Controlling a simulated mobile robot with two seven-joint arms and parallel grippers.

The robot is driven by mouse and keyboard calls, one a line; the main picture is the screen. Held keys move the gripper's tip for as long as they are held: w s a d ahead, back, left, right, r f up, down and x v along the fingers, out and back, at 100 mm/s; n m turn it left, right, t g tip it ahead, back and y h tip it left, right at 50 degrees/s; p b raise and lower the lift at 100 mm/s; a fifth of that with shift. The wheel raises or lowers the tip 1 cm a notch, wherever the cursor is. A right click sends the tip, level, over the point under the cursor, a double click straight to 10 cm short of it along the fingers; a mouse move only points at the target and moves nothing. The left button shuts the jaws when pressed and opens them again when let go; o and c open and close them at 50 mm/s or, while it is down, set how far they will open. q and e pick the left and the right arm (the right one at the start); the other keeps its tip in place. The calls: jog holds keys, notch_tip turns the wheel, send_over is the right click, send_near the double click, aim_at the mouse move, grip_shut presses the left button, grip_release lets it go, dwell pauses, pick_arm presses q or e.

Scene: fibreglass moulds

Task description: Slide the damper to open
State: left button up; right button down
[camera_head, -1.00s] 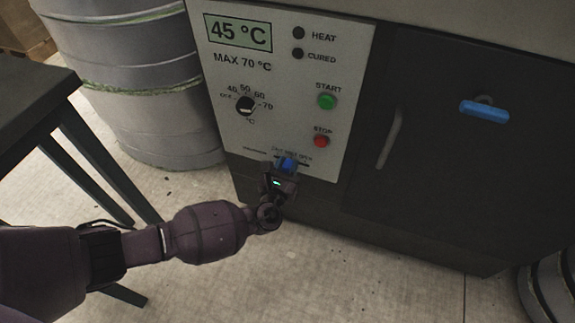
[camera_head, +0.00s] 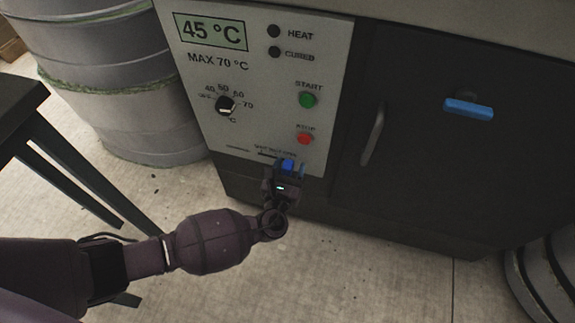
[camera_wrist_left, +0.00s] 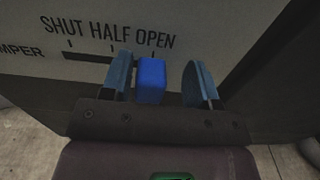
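The damper knob is a small blue block (camera_head: 288,166) at the bottom of the oven's white control panel. The left wrist view shows the knob (camera_wrist_left: 151,80) below the word OPEN, at the right end of the dark slot (camera_wrist_left: 88,57) marked SHUT, HALF and OPEN. My left gripper (camera_head: 285,176) is at the knob. Its two blue-grey fingers (camera_wrist_left: 158,80) stand apart on either side of the knob. The left finger is close beside it, and whether it touches is unclear. A clear gap separates the knob from the right finger. My right gripper is not in view.
The white panel (camera_head: 255,70) has a dial (camera_head: 226,105), a green START button (camera_head: 308,101) and a red STOP button (camera_head: 304,138) above the slot. A dark door (camera_head: 420,160) with a blue latch (camera_head: 469,108) is to the right. A grey drum (camera_head: 120,90) and dark table (camera_head: 22,105) are left.

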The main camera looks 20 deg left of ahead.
pick_arm(q)
jog(key=shift+a, duration=0.1)
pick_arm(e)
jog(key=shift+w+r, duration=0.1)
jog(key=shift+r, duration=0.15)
pick_arm(q)
jog(key=shift+s+r, duration=0.1)
jog(key=shift+s, duration=0.35)
jog(key=s+p, duration=0.2)
jog(key=s, duration=0.8)
jog(key=shift+p, duration=0.3)
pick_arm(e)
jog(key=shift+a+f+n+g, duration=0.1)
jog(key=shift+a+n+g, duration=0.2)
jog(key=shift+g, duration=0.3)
